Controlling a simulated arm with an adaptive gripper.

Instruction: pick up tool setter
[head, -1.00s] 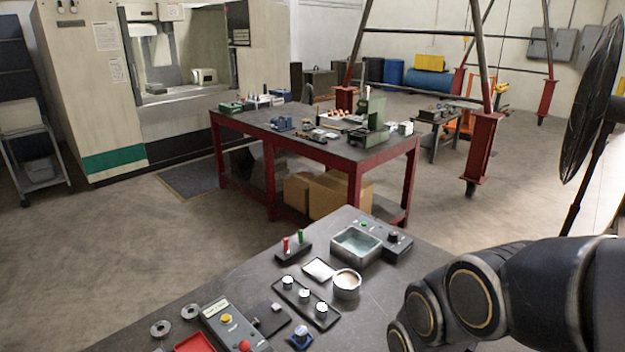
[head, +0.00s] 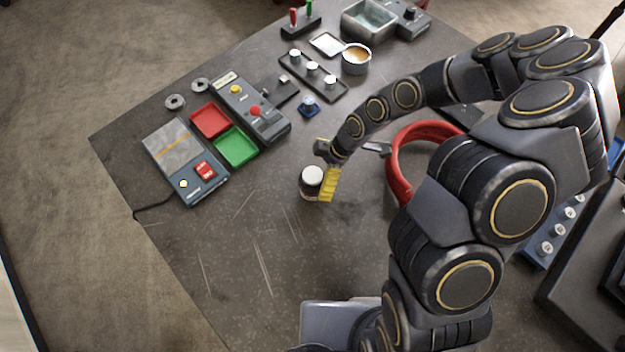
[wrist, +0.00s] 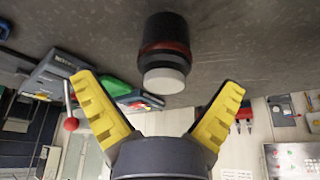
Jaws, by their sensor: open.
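A short dark cylinder with a white top and a thin red band (head: 311,183) stands upright on the dark table; I take it to be the tool setter. In the wrist view, the same cylinder (wrist: 164,50) is ahead of the fingers, its white end toward my gripper. My gripper (wrist: 160,84) is open, its two yellow fingers spread wide with nothing held. In the head view, my gripper (head: 329,186) is low over the table, right beside the cylinder on its right. Whether a finger touches it cannot be told.
A scale-like device (head: 186,165), a red tray (head: 210,120), a green tray (head: 237,147) and a button box (head: 250,108) lie left and behind. A red ring-shaped item (head: 400,175) is on the right. The table's front left is clear.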

